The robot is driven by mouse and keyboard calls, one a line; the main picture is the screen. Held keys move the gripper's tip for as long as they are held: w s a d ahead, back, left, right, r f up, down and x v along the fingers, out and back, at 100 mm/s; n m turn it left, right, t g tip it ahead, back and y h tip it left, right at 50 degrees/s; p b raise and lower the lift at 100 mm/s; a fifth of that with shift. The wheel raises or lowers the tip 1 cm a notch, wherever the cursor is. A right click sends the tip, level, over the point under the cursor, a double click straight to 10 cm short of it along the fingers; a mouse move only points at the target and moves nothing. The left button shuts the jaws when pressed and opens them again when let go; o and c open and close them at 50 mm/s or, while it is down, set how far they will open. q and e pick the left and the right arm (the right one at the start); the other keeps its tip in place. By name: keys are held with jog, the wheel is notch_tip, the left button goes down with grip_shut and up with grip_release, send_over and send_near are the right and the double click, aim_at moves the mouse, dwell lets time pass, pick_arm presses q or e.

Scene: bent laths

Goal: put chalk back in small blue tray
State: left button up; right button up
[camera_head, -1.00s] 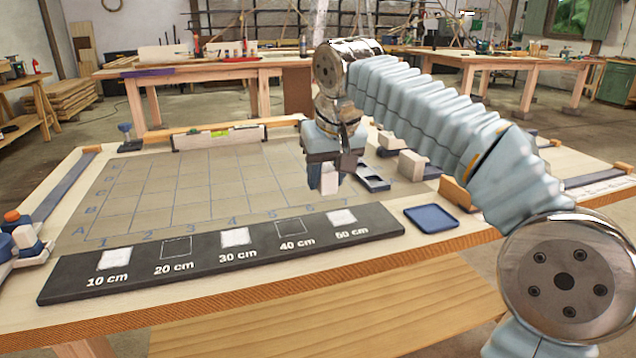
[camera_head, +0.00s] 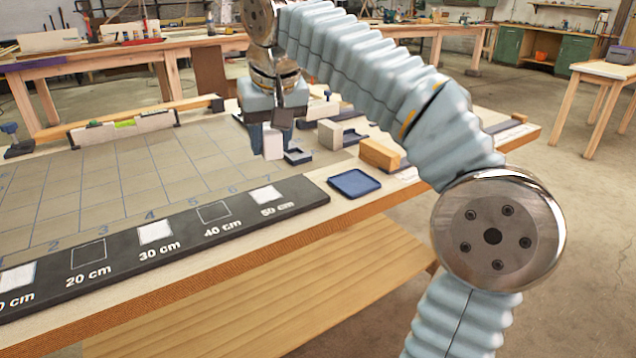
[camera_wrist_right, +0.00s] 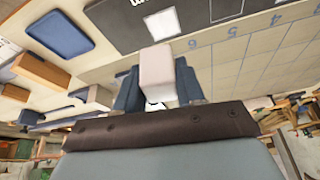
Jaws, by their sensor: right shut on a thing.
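My right gripper (camera_head: 271,143) is shut on a small white block, the chalk (camera_head: 273,142). The chalk hangs upright between the fingers, near the 50 cm end of the black strip. It also shows in the right wrist view (camera_wrist_right: 157,75), between the dark blue fingers. A flat blue tray (camera_head: 355,183) lies empty near the table's front edge, right of the gripper; it shows at the wrist view's upper left (camera_wrist_right: 57,34). My left gripper is not in view.
The black strip (camera_head: 110,258) with white squares runs along the front of the gridded mat (camera_head: 90,190). A pale block (camera_head: 330,134) and an orange-brown wooden block (camera_head: 380,154) stand right of the gripper.

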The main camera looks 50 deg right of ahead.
jog(key=s+d+r+m+g+h+b, duration=0.1)
jog(key=s+d+m, duration=0.25)
jog(key=s, duration=0.35)
jog(key=s+d+r+m+g+h+b, duration=0.1)
jog(key=s+d+r+m, duration=0.1)
jog(key=s+m, duration=0.3)
jog(key=n, duration=0.2)
send_near(355, 179)
jog(key=shift+s+m+b, duration=0.15)
jog(key=shift+m+b, duration=0.1)
jog(key=shift+b, duration=0.1)
jog(key=shift+w+d+f, duration=0.25)
jog(key=shift+d+f, duration=0.05)
jog(key=shift+f, duration=0.2)
jog(key=b+x, duration=0.1)
jog(key=x, duration=0.3)
jog(key=shift+f, duration=0.5)
jog(key=shift+f, duration=0.1)
